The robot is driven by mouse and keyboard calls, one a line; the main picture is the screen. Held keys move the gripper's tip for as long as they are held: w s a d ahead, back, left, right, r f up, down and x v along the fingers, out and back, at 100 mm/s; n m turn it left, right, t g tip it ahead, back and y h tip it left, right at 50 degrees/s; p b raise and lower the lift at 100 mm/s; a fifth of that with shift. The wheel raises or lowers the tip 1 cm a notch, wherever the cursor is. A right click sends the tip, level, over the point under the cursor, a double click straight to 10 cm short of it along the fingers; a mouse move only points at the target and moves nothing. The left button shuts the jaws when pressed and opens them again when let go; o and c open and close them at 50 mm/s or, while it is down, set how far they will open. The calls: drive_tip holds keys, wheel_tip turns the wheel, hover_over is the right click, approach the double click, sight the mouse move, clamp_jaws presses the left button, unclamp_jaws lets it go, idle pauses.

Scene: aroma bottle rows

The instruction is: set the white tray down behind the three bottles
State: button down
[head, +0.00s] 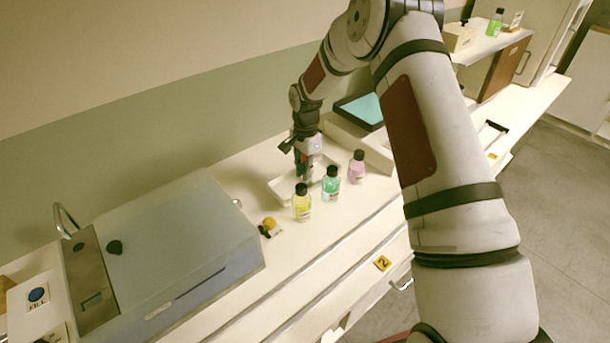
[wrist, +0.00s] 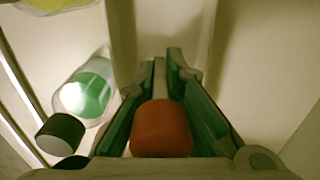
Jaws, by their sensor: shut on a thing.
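The white tray (head: 279,189) is behind the row of three bottles, between them and the wall. It also shows in the wrist view (wrist: 245,60). The bottles have black caps: yellow (head: 302,206), green (head: 330,186) and pink (head: 357,168). The green bottle (wrist: 90,90) stands just left of the tray in the wrist view, apart from it. My gripper (head: 304,165) is over the tray, its fingers (wrist: 165,110) shut on a pale post with a red top (wrist: 161,129), seemingly the tray's handle. Whether the tray touches the counter I cannot tell.
A large grey box-shaped machine (head: 170,245) stands left on the counter. A small yellow-and-black item (head: 269,226) lies near the yellow bottle. A device with a teal screen (head: 363,111) stands behind the pink bottle. The wall is close behind the tray.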

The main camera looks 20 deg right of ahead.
drive_tip(key=shift+f, duration=1.1)
drive_tip(key=shift+f, duration=0.15)
drive_tip(key=c, duration=1.7)
unclamp_jaws()
